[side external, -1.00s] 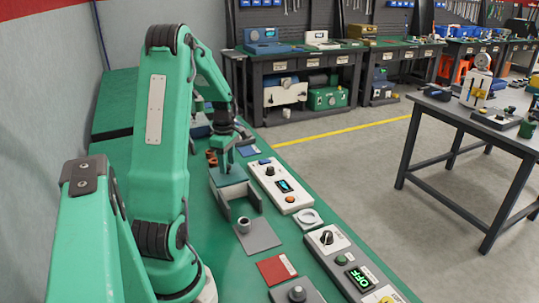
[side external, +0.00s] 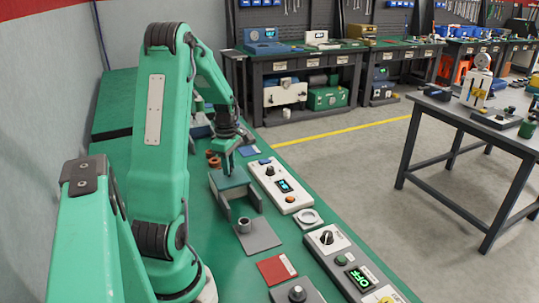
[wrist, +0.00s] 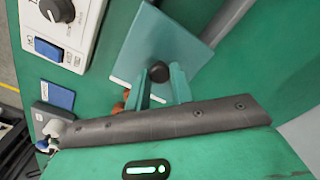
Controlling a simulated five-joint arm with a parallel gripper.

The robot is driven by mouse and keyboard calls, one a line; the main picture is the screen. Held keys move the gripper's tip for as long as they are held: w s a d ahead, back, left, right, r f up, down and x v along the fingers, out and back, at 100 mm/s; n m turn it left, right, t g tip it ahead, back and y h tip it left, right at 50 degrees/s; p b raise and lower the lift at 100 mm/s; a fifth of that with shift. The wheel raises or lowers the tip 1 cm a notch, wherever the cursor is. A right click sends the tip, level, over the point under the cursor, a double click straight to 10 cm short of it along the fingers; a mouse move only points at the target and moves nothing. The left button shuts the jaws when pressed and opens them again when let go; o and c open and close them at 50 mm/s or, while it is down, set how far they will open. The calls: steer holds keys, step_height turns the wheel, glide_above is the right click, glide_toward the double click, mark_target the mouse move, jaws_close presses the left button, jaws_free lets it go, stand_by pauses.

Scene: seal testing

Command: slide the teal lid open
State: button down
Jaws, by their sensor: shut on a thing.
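The teal lid (side external: 231,184) is a flat plate at the far end of a grey open-ended housing (side external: 250,193) on the green bench. In the wrist view the lid (wrist: 178,30) has a dark round knob (wrist: 159,71) near its lower edge. My gripper (wrist: 165,78) has its two green fingers on either side of this knob and is shut on it. The knob is hidden there by the fingers.
A white control box (side external: 280,186) stands close to the right of the housing. A grey cylinder (side external: 244,225) sits at its near end. Brown rings (side external: 213,158) lie behind the lid. A red card (side external: 277,270) and a grey panel (side external: 350,262) lie nearer the camera.

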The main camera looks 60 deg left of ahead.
steer(key=d, duration=0.8)
steer(key=shift+r, duration=0.1)
steer(key=c, duration=1.2)
jaws_free()
step_height(320, 180, up, 8)
